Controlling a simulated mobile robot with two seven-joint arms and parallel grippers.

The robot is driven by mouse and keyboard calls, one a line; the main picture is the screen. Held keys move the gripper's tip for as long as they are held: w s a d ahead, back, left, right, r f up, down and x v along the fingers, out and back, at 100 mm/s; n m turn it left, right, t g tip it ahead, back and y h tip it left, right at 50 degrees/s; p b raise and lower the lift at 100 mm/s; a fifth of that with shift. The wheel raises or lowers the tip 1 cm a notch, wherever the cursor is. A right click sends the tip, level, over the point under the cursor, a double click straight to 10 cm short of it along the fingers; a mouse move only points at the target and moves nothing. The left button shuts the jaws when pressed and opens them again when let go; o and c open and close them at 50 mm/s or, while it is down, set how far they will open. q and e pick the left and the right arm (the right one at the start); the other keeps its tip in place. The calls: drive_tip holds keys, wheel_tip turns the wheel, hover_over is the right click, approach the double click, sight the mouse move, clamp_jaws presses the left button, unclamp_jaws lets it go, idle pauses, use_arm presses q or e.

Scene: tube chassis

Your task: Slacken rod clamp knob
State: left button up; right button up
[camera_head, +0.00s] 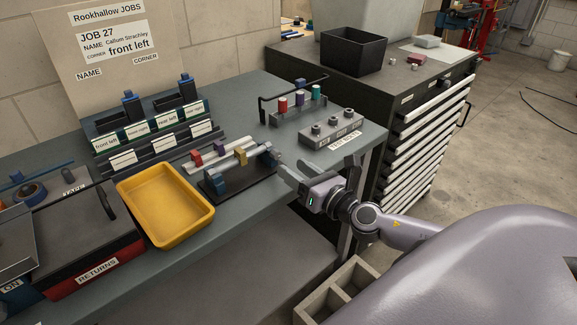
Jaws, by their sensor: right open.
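A small fixture (242,179) stands on the bench right of the yellow tray, with a dark base and blue end supports. A pale rod (211,151) lies behind or across it, with red (196,159) and yellow (240,156) blocks close by. A small grey knob-like part (277,156) shows at the fixture's right end; I cannot tell for certain that it is the rod clamp knob. My right gripper (315,163) is open and empty, right of the fixture, with one finger close to that end. Whether it touches is unclear. My left gripper is not in view.
The yellow tray (133,186) and a red-and-black returns box (92,274) stand to the left. Labelled racks (150,140) are behind. A rack with coloured-handled tools (299,108) and a grey block with studs (333,132) stand behind my gripper. A drawer cabinet (423,128) is right.

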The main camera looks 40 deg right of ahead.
drive_tip(key=shift+s+d, duration=0.1)
drive_tip(key=shift+s, duration=0.95)
